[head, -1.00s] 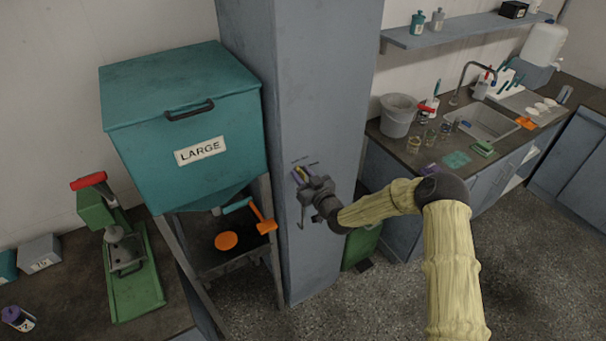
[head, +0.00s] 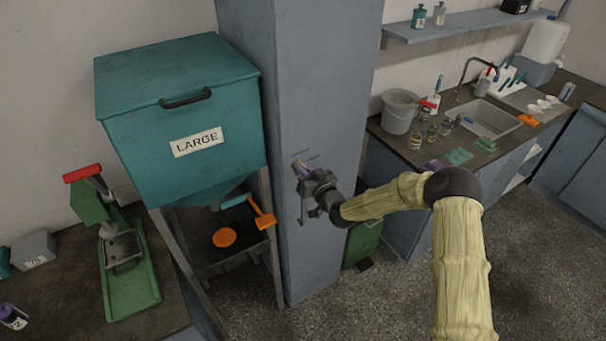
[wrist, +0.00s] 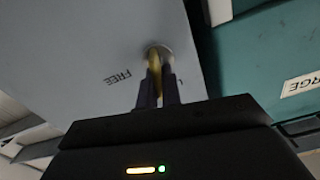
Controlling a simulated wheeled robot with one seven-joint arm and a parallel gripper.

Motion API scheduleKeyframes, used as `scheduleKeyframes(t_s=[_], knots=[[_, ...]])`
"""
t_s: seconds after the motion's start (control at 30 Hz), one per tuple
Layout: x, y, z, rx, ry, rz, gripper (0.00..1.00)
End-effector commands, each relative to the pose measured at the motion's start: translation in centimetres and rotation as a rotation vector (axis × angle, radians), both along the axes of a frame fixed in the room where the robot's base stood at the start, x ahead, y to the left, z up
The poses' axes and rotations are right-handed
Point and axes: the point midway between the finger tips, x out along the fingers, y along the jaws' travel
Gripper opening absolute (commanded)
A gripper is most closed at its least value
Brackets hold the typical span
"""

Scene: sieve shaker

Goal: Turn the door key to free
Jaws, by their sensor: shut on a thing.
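The door key shows in the wrist view as a yellow strip (wrist: 154,64) between my fingers, at a round lock (wrist: 159,50) on the grey-blue column face. The word FREE (wrist: 118,77) is printed beside the lock; a second label is mostly hidden behind a finger. My gripper (wrist: 158,84) is shut on the key. In the head view my gripper (head: 304,172) is against the front of the grey-blue column (head: 300,80) and hides most of the key and lock. The key's exact angle cannot be told.
A teal hopper marked LARGE (head: 185,115) stands close left of the column, with an orange-handled lever (head: 263,219) below. A green press (head: 128,265) is at far left. The sink bench (head: 440,148) and a bucket (head: 398,112) are to the right.

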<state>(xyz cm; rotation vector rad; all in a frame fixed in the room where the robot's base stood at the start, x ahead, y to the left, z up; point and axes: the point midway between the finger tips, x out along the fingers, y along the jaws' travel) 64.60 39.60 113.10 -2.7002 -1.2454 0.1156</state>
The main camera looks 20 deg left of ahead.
Motion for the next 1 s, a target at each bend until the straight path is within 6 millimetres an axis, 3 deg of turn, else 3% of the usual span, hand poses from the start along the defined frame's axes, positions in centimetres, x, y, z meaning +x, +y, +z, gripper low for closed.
scheduleKeyframes(t_s=[0.07,1.0], knots=[[0.13,-0.11,-0.70,0.037,0.041,-0.001,0.00],[0.72,-0.64,-1.20,0.610,0.710,-0.001,0.00]])
